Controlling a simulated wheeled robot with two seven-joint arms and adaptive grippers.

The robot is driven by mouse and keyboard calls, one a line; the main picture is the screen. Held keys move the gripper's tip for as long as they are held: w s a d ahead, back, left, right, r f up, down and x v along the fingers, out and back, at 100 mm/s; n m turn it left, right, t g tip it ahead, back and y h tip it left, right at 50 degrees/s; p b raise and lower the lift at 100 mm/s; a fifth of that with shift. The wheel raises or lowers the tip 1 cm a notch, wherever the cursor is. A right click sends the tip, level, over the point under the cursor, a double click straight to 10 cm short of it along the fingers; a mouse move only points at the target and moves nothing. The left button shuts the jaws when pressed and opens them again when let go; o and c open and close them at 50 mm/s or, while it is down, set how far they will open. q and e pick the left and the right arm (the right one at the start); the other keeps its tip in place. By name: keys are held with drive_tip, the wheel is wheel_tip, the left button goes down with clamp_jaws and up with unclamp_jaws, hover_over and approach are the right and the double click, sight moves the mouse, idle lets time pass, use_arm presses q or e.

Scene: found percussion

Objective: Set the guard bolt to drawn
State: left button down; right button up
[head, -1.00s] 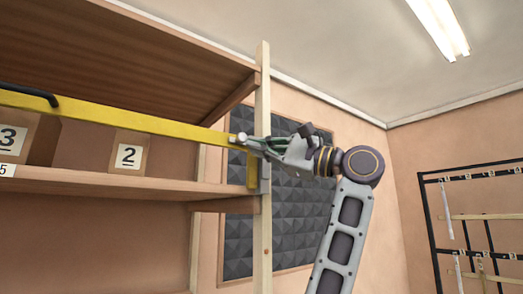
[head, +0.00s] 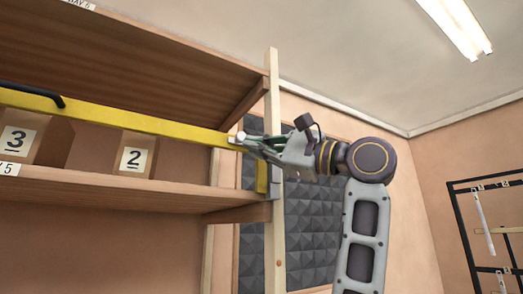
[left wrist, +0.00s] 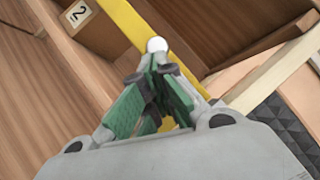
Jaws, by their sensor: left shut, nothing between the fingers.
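A yellow guard bar (head: 120,121) runs across the front of the shelf bay and ends at the wooden post on the right. A small white ball knob (head: 241,136), seemingly the guard bolt's, shows at the bar's right end; it also shows in the left wrist view (left wrist: 157,45). My left gripper (head: 246,140) is shut and empty, its fingertips right at the knob. In the left wrist view the green-padded fingers (left wrist: 156,72) meet just below the knob; I cannot tell whether they touch it. The bolt's shaft is hidden. My right gripper is out of view.
Boxes marked 3 (head: 18,142) and 2 (head: 134,154) stand on the shelf (head: 130,186) behind the bar. The wooden post (head: 272,110) rises beside my gripper. Dark foam panelling (head: 312,230) lies behind. A black rack (head: 463,222) stands at the far right.

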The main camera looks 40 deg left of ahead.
use_arm(q)
drive_tip(key=shift+s, duration=0.1)
drive_tip(key=shift+d, duration=0.1)
drive_tip(key=v, duration=1.2)
drive_tip(key=shift+m, duration=0.3)
idle(0.5)
